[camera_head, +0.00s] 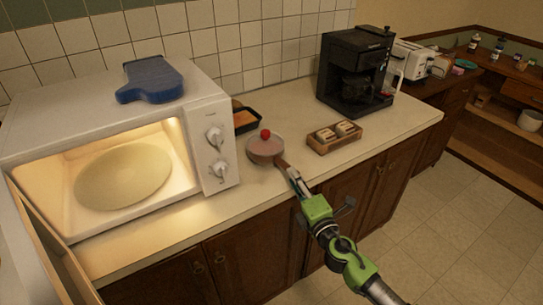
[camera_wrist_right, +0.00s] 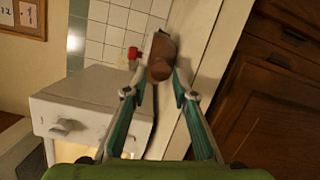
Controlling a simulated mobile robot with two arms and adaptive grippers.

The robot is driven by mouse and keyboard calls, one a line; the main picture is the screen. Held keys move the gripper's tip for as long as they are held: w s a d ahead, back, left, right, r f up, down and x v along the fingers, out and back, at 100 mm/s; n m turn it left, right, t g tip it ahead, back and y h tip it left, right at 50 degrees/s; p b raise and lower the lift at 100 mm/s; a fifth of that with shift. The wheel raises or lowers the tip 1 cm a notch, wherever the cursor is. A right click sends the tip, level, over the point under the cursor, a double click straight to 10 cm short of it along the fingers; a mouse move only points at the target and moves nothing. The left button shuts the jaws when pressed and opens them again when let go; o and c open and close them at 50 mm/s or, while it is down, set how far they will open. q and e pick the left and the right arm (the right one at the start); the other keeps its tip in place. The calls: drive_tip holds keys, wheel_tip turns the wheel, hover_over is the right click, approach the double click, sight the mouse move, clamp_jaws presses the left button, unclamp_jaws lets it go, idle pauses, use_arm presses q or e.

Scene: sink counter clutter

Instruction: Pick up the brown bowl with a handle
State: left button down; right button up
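The brown bowl with a handle (camera_head: 264,151) sits on the counter right of the microwave. Its brown handle points toward the counter's front edge. A small round red thing (camera_head: 265,134) shows at the bowl's far rim; I cannot tell whether it is part of the bowl. My right gripper (camera_head: 294,174) is at the handle's end. In the wrist view the handle (camera_wrist_right: 161,58) shows at the fingertips of my right gripper (camera_wrist_right: 157,82), whose fingers stand apart with no clear grip on it. My left gripper is not in view.
An open, lit microwave (camera_head: 222,125) stands left, with a blue mitt-like thing (camera_head: 150,80) on top. A dark tray (camera_head: 246,120) lies behind the bowl. A wooden box (camera_head: 334,147) and black coffee maker (camera_head: 355,75) stand right. The counter's front edge is below my gripper.

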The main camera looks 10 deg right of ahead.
sight(290, 166)
drive_tip(key=w, duration=0.5)
drive_tip(key=shift+w+a, duration=0.1)
drive_tip(key=shift+a, duration=0.1)
clamp_jaws()
drive_tip(key=shift+r, duration=0.15)
